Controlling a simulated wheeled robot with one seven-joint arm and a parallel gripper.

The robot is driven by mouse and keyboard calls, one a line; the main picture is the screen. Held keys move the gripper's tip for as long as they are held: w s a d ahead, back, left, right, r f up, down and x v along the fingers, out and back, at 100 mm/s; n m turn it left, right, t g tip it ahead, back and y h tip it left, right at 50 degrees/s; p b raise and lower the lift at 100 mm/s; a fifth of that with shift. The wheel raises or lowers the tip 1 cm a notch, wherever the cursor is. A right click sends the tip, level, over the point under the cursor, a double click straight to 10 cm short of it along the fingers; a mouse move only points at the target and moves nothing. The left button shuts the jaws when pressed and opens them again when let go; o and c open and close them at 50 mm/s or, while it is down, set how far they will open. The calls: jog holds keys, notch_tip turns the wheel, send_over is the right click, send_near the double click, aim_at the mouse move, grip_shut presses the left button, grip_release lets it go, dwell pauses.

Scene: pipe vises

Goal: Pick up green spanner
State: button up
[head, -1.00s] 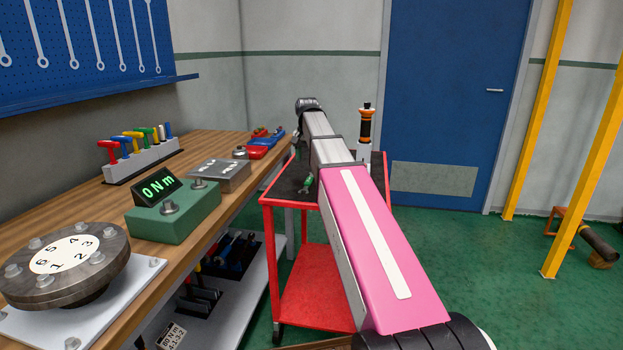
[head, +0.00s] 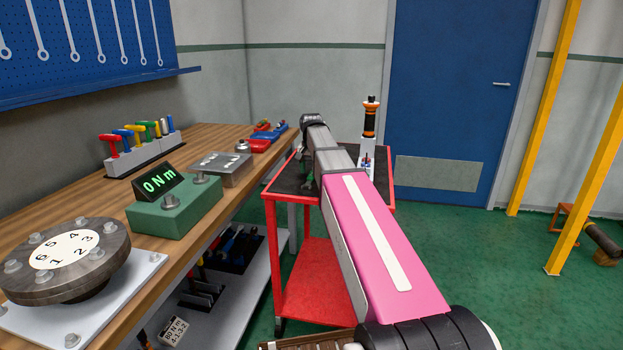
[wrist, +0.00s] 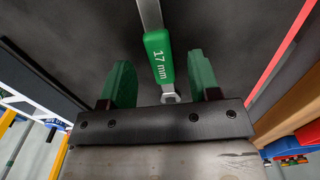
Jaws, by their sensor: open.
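The green spanner (wrist: 158,58) shows in the wrist view, with a green grip marked 17 mm and bare metal at both ends. It appears to lie on the dark top of the red trolley. My gripper (wrist: 160,70) is open, with one green finger on each side of the spanner's grip. Gaps show between the spanner and both fingers. How high the fingers are above the trolley top is hard to tell. In the head view my pink and grey arm hides most of the gripper and the spanner.
The red trolley (head: 270,198) stands beside the wooden bench (head: 205,128). An orange-and-black tool (head: 370,122) stands upright at the trolley's far right. The bench holds a green torque meter (head: 172,215) and a grey block (head: 222,166).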

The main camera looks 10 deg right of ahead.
aim_at(309, 176)
notch_tip(309, 176, down, 2)
grip_shut()
jog(key=shift+r, duration=0.15)
jog(key=shift+r, duration=0.45)
jog(key=r, duration=0.2)
jog(key=a+r, duration=0.1)
jog(key=shift+s+r, duration=0.35)
jog(key=shift+s, duration=0.05)
jog(key=s+a+r, duration=0.6)
jog(key=a, duration=0.2)
jog(key=shift+s, duration=0.25)
jog(key=shift+r, duration=0.1)
